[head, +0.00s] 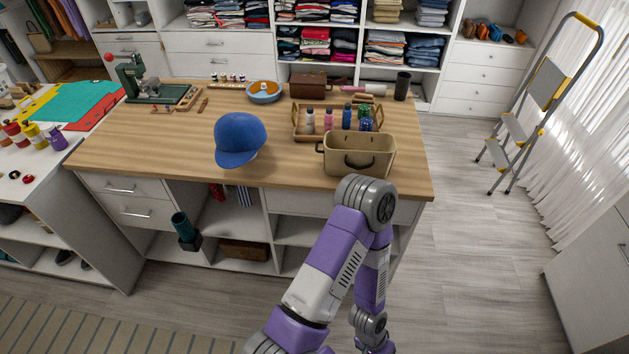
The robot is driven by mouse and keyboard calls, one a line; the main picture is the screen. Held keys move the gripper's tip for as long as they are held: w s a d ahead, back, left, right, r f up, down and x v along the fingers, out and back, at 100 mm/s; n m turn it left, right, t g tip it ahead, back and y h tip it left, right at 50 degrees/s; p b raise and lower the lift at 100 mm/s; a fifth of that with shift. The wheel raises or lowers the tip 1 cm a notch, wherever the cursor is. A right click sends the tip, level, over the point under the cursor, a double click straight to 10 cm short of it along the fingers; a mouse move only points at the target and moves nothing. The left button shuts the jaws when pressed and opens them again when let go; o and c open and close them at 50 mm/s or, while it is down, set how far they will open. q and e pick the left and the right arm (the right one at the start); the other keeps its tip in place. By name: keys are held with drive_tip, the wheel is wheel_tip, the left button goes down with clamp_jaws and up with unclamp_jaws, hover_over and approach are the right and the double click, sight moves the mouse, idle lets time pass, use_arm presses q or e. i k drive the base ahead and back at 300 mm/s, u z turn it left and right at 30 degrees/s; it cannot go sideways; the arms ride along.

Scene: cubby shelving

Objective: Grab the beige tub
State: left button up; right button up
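The beige tub (350,162) stands upright near the front edge of the wooden island top, right of its middle. It is open at the top and has dark handles on its front and left side. A purple and grey arm of mine rises in front of the island and bends back down, its elbow just below the tub in the picture. Neither of my grippers shows in the head view, so I cannot see their fingers.
A wooden tray (299,133) with several small bottles stands right behind the tub. A blue cap (239,139) lies to its left. A black cup (402,86) stands at the back right. A stepladder (540,95) stands on the floor at right.

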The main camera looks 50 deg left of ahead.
sight(345, 152)
drive_tip(key=k, duration=0.45)
drive_tip(key=u, duration=2.1)
drive_tip(key=i, duration=0.3)
drive_tip(key=z, duration=0.1)
